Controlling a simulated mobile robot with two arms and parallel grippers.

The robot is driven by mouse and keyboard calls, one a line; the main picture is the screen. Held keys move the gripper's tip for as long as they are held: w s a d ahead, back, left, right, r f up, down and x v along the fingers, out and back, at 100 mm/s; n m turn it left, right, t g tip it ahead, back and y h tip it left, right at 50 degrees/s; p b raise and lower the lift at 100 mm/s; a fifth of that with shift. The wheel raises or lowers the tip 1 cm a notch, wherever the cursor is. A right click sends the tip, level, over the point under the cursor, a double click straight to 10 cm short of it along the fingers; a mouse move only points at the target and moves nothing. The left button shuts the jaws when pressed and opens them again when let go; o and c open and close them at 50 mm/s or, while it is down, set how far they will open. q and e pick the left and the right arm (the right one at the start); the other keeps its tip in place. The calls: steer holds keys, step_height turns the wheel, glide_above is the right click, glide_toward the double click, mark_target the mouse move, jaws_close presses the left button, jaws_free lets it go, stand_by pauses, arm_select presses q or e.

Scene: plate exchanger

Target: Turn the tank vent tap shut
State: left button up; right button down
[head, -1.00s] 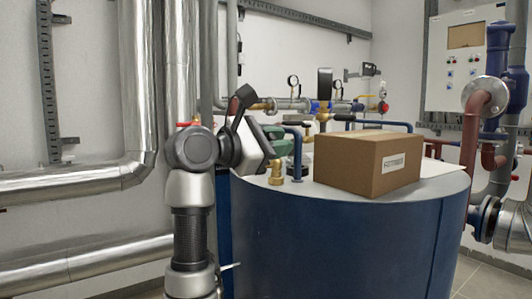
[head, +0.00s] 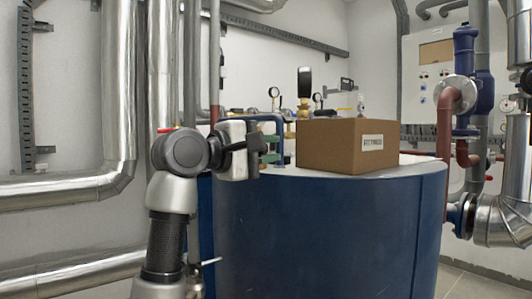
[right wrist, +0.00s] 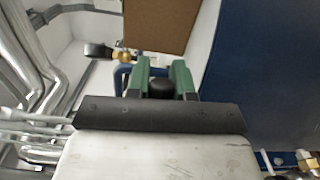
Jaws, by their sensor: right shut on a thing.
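The blue tank (head: 325,230) stands in the middle of the head view, with its pale top seen almost edge-on. My right gripper (head: 270,147) reaches in from the left at the level of the tank top. Its green fingers are closed around a black round knob, which I take to be the tank vent tap (right wrist: 162,88) in the right wrist view. The right gripper also shows there (right wrist: 160,80). The tap's body is hidden behind the gripper, so its turn position cannot be told. My left gripper is in neither view.
A cardboard box (head: 335,146) stands on the tank top just right of my gripper. A blue bent pipe (head: 280,124) rises close behind the fingers. Gauges and brass fittings (head: 303,108) stand farther back. Silver pipes (head: 118,100) run along the left wall.

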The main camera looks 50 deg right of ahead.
steer(key=shift+f+m, duration=0.3)
arm_select(q)
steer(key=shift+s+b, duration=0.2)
steer(key=shift+b, duration=0.15)
arm_select(e)
steer(key=shift+f+m, duration=0.1)
steer(key=shift+m, duration=0.2)
steer(key=c, duration=1)
jaws_free()
steer(key=shift+a, duration=0.1)
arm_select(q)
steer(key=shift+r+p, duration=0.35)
arm_select(e)
steer(key=v, duration=1)
steer(key=shift+a, duration=0.35)
